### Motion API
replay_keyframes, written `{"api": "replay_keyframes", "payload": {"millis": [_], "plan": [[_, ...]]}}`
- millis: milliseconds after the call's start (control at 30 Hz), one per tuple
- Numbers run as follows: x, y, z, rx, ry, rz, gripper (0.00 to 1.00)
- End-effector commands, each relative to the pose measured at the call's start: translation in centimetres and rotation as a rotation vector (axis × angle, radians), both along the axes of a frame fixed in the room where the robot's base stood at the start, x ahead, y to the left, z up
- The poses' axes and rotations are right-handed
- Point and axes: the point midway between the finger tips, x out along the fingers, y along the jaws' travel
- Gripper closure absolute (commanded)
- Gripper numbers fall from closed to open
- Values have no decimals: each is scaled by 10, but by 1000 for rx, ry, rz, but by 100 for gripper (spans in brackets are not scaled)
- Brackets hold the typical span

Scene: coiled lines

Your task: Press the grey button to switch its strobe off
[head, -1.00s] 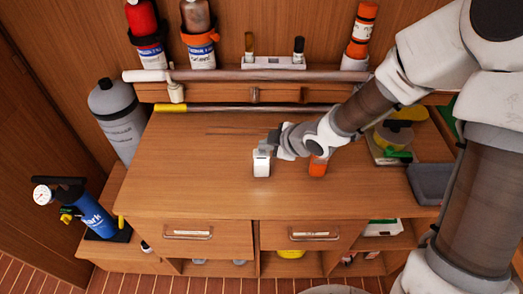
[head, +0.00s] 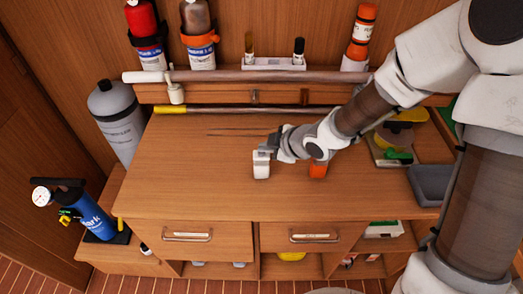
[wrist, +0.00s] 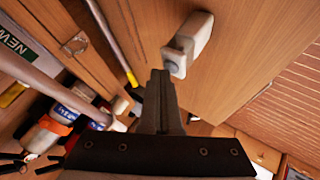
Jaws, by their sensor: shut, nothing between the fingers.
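A small white strobe unit (head: 261,170) stands upright on the wooden desktop, near its middle. In the wrist view the white unit (wrist: 197,35) shows a round grey button (wrist: 172,68) on its end facing the camera. My gripper (head: 264,148) is over the top of the unit in the head view and hides the button there. In the wrist view my gripper (wrist: 160,74) is shut and empty, its fingertips just left of the button. I cannot tell whether they touch it.
An orange unit (head: 318,168) stands to the right, partly under my arm. A grey tray (head: 430,184) is at the desk's right edge. A rail (head: 230,76) and a yellow-ended rod (head: 210,109) run along the back. The desktop left of the white unit is clear.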

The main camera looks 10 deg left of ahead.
Motion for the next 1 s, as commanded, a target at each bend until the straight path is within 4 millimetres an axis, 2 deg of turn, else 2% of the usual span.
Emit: {"api": "replay_keyframes", "payload": {"millis": [200, 567, 1000], "plan": [[0, 0, 12, 0, 0, 0, 100], [0, 0, 13, 0, 0, 0, 100], [0, 0, 54, -1, 0, -1, 100]]}}
